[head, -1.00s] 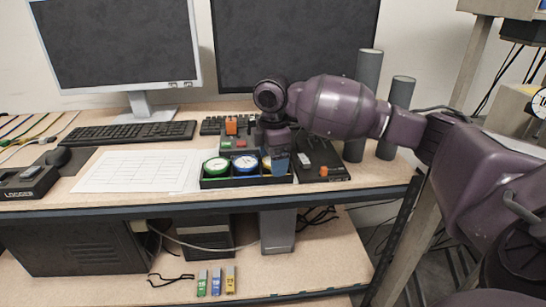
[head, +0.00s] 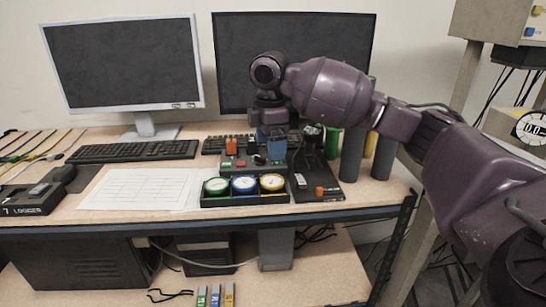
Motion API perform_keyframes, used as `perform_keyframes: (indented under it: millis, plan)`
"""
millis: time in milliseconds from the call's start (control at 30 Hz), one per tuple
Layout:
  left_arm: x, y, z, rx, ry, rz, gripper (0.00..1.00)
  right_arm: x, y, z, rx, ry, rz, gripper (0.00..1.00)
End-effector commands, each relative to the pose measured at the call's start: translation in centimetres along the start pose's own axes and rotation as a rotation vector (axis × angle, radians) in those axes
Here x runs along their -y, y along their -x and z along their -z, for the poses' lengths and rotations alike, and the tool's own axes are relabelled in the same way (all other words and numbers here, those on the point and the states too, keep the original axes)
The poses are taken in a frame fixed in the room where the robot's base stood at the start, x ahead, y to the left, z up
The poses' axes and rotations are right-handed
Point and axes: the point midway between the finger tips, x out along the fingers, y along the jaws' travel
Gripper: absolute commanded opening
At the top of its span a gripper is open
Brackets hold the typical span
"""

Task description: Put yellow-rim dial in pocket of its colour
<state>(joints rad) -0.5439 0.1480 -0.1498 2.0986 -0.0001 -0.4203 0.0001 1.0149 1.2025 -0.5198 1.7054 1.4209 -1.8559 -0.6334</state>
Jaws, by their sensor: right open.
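The yellow-rim dial (head: 271,183) has a white face and sits face up in the right pocket of a black tray (head: 245,201) near the table's front edge. The blue-rim dial (head: 243,185) is in the middle pocket and the green-rim dial (head: 216,187) is in the left pocket. My right gripper (head: 271,152) is open and apart from the dial, behind and above the tray. Its fingertips overlap a control box in the picture, and nothing shows between them. The pocket floors are hidden by the dials. My left gripper is not in view.
A grey control box (head: 238,163) with coloured buttons stands just behind the tray. A black base (head: 318,186) with a red knob is to its right, with grey cylinders (head: 352,157) beyond. Paper (head: 135,188) lies left. A keyboard (head: 130,151) and monitors stand behind.

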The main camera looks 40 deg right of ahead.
Motion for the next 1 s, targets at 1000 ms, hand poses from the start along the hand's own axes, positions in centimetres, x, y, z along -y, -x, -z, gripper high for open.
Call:
perform_keyframes:
  millis: [1000]
  plan:
    - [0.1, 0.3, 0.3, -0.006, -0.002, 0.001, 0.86, 0.0, 1.9, 0.0, 0.0, 0.0, 0.002, 0.86]
